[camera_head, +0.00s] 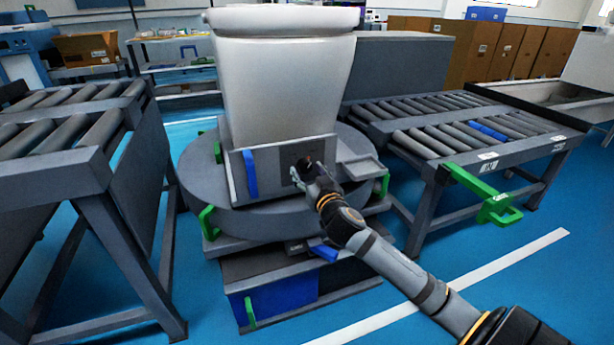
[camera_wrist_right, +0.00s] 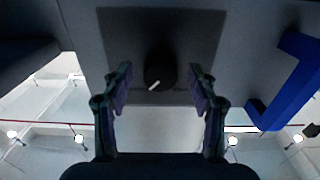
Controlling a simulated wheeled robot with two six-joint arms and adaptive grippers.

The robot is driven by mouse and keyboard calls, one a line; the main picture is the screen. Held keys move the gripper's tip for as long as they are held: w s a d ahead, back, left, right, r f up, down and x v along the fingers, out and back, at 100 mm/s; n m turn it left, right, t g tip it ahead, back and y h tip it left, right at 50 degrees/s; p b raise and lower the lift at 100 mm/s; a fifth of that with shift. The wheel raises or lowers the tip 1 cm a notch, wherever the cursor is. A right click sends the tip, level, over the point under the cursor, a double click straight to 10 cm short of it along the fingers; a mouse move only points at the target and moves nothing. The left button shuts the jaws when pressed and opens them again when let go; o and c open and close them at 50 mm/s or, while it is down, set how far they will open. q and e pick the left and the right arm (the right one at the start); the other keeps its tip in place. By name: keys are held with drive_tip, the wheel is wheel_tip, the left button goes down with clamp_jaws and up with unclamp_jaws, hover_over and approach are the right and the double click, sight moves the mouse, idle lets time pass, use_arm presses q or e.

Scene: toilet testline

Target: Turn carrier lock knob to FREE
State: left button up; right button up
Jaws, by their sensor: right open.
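The carrier lock knob (camera_wrist_right: 160,66) is a round dark knob with a short white pointer mark, on a dark square plate (camera_wrist_right: 205,30) in the right wrist view. The mark points to the lower left in that picture, which appears upside down. Lettering beside the knob is too faint to read. My right gripper (camera_wrist_right: 160,92) is open, with one finger on each side of the knob and visible gaps between. In the head view my right gripper (camera_head: 302,172) is at the carrier's front panel (camera_head: 270,172) and mostly hides the knob. My left gripper is out of view.
A large white toilet body (camera_head: 283,80) stands on the carrier above a round grey turntable (camera_head: 240,222). A blue handle (camera_head: 250,174) is on the panel, left of my gripper. Roller conveyors stand at left (camera_head: 60,165) and right (camera_head: 450,150), with a green bracket (camera_head: 485,195) projecting from the right one.

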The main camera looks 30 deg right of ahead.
drive_tip(key=shift+w, duration=0.35)
